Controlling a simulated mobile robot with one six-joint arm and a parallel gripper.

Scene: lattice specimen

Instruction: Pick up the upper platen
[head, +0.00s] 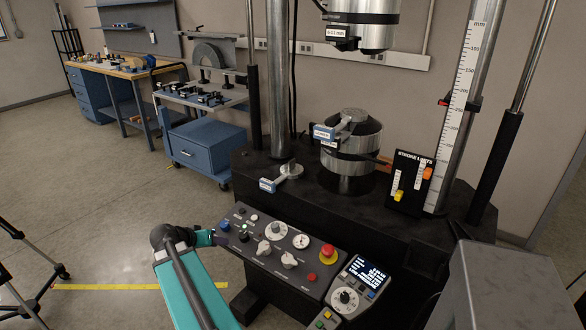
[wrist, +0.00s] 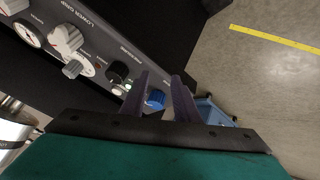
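Two small grey discs with handles and blue-edged tags show in the head view; I cannot tell for sure from the tags which is the upper platen. One disc (head: 291,170) lies on the black machine bed at left, its tagged handle pointing left toward the front edge. The other disc (head: 353,116) sits on top of the lower metal cylinder (head: 350,165), its tag hanging at the left. My gripper (head: 221,238) is at the left end of the control panel, well short of both discs.
The control panel (head: 270,250) with knobs and a red stop button stands between my arm and the bed. The upper cylinder (head: 375,30) hangs above the lower one. A column (head: 278,80) rises behind the left disc. A blue cart (head: 195,155) stands behind left.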

